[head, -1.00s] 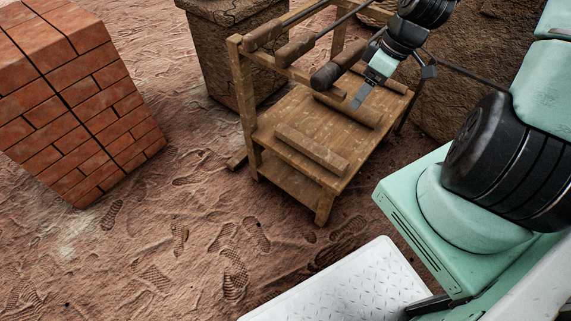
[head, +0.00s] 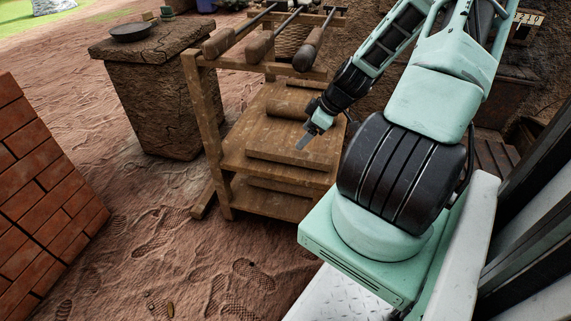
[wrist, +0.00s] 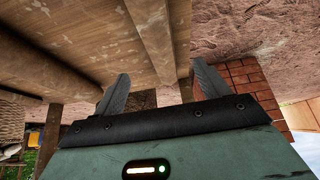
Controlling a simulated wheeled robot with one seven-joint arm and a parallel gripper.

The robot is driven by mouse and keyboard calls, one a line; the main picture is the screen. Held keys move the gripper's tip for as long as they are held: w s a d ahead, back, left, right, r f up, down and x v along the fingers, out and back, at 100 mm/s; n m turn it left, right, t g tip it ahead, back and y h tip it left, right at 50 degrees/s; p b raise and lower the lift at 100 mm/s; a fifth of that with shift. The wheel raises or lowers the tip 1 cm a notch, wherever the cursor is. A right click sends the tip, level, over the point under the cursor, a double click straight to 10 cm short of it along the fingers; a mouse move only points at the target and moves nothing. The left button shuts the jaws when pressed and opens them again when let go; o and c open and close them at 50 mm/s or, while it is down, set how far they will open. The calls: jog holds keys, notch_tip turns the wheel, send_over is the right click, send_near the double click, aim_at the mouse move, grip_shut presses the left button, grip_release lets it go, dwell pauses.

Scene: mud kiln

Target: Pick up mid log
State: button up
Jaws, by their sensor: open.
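The wooden stand's upper shelf (head: 240,143) carries wooden logs. A round log (head: 297,104) lies across the middle of the shelf, and a flatter piece (head: 280,145) lies nearer the front. My gripper (head: 302,143) is above the flatter piece's right part in the head view. In the wrist view, my gripper (wrist: 162,88) is open, its two grey fingers apart and empty. A log (wrist: 152,35) runs down the picture towards the gap between the fingers. Another dark log (wrist: 50,75) is at the left. I cannot tell which of these is the mid log.
A mud-brick block (head: 150,90) with a dark dish (head: 131,31) stands behind left. A brick stack (head: 35,185) is at the left. The ground between is open.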

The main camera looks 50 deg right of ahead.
aim_at(290, 149)
jog(key=b+x, duration=0.6)
jog(key=x, duration=0.4)
jog(key=shift+w+a+f, duration=0.1)
jog(key=shift+w+f, duration=0.1)
jog(key=shift+f, duration=0.05)
jog(key=shift+r, duration=0.1)
jog(key=c, duration=1.4)
jog(key=shift+o, duration=0.2)
jog(key=shift+r, duration=0.1)
